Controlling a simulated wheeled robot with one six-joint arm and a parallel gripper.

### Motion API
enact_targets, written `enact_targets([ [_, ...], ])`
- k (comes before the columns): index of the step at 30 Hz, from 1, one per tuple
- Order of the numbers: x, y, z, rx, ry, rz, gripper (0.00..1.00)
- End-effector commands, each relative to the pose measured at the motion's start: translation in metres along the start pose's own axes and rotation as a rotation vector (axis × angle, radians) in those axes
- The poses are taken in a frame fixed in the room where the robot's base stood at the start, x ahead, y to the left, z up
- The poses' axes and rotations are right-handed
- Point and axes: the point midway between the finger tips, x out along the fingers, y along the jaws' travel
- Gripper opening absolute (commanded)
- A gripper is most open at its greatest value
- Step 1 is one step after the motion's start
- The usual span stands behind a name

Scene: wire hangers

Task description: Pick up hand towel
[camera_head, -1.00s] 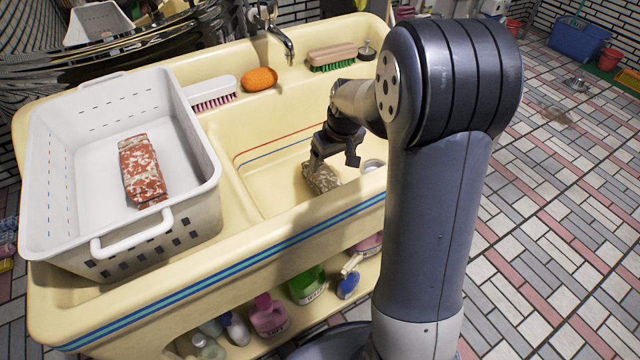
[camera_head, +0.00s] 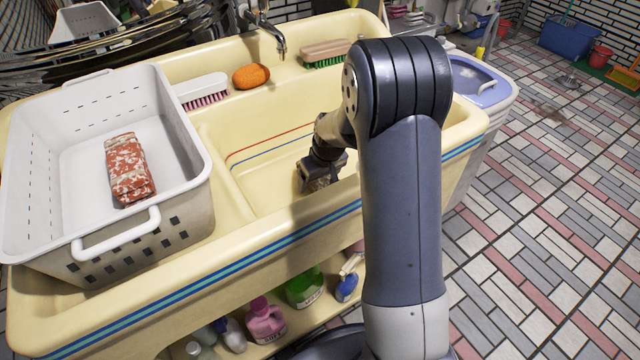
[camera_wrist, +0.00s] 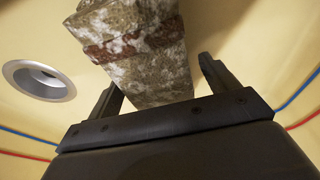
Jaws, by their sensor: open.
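A folded, mottled grey-brown hand towel (camera_wrist: 150,60) with a reddish band is in the yellow sink basin. My gripper (camera_wrist: 160,80) is open, with one finger on each side of the towel; a gap shows on the right, and contact cannot be told. In the head view my gripper (camera_head: 323,166) is low in the basin over the towel (camera_head: 318,185), hiding most of it.
A white basket (camera_head: 190,215) on the left of the sink holds a folded red-and-white towel (camera_head: 130,168). An orange sponge (camera_head: 252,77) and brushes lie on the back ledge below the faucet (camera_head: 275,35). A round drain (camera_wrist: 40,80) is beside the towel. The basin's left part is clear.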

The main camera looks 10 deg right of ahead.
Motion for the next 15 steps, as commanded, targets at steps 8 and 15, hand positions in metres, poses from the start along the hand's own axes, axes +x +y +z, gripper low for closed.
enact_targets([
  [8, 0.0010, -0.0001, -0.0005, -0.001, 0.001, 0.000, 0.77],
  [15, 0.0009, -0.0001, -0.0004, -0.001, 0.001, 0.000, 0.57],
])
